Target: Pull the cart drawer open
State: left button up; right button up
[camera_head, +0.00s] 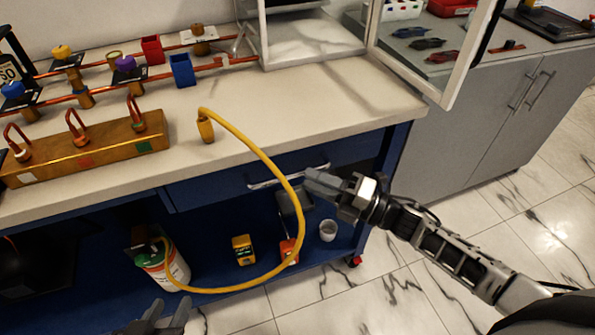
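The cart drawer (215,190) is a dark blue front just under the pale worktop, and it looks closed. Its silver bar handle (262,184) runs across the front, with a yellow hose crossing before it. My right gripper (309,181) reaches in from the right, its fingers at the right part of the handle. Whether they touch or grip the bar, I cannot tell. My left gripper (170,306) shows only at the bottom edge, fingers apart and empty, well below and left of the handle.
The yellow hose (302,215) loops from the worktop (330,110) down before the cart to a white canister (165,265). Grey cabinets (475,130) stand right; marble floor is clear in front.

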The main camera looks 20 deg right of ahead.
aim_at(298, 174)
pick_arm(q)
jog(key=shift+w+r, duration=0.1)
jog(key=shift+r, duration=0.1)
pick_arm(e)
jog(key=shift+x, duration=2.25)
jog(key=shift+c, duration=0.2)
grip_shut()
jog(key=shift+s+f, duration=0.15)
